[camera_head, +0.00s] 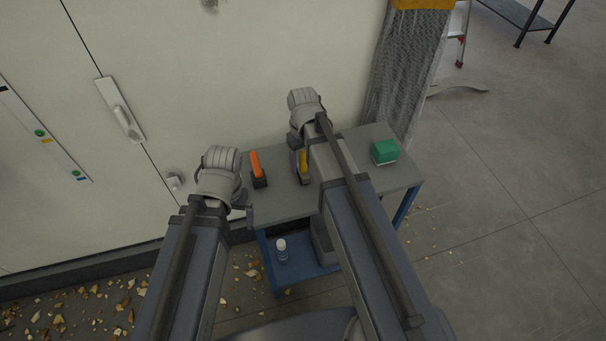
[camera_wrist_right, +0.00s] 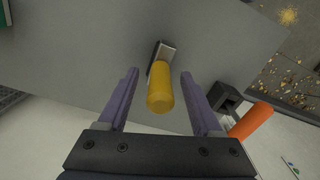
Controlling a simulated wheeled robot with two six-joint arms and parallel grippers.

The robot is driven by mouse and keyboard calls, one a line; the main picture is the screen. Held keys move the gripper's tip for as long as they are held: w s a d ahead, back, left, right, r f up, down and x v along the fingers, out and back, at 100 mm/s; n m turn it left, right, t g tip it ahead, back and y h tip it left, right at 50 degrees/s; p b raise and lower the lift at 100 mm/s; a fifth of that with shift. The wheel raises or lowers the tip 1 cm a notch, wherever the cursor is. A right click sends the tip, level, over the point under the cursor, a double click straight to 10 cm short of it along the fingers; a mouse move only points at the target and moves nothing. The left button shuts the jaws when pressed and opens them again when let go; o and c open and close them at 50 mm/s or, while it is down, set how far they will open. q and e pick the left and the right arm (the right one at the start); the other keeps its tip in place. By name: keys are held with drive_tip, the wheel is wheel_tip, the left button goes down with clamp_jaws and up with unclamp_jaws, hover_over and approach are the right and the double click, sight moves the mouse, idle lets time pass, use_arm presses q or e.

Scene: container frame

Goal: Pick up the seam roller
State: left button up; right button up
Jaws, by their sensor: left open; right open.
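Two handled tools lie on the grey tabletop of the cart (camera_head: 285,207); I cannot tell for sure which is the seam roller. One has a yellow handle (camera_head: 303,160) and a small pale and dark head. In the right wrist view this yellow handle (camera_wrist_right: 160,92) lies between the spread fingers of my right gripper (camera_wrist_right: 160,75), with gaps on both sides. The other has an orange handle (camera_head: 255,164) and a black head; it also shows in the right wrist view (camera_wrist_right: 252,121), outside the fingers. My left gripper (camera_head: 246,200) is open and empty near the cart's left edge.
A green and white block (camera_head: 384,151) sits on the right of the tabletop. A bottle (camera_head: 281,250) stands on the blue lower shelf. A pale panelled wall (camera_head: 230,70) rises behind the cart. Debris (camera_head: 80,310) litters the floor at lower left.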

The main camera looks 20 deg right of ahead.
drive_tip(key=shift+r, duration=0.1)
drive_tip(key=shift+c, duration=0.3)
clamp_jaws()
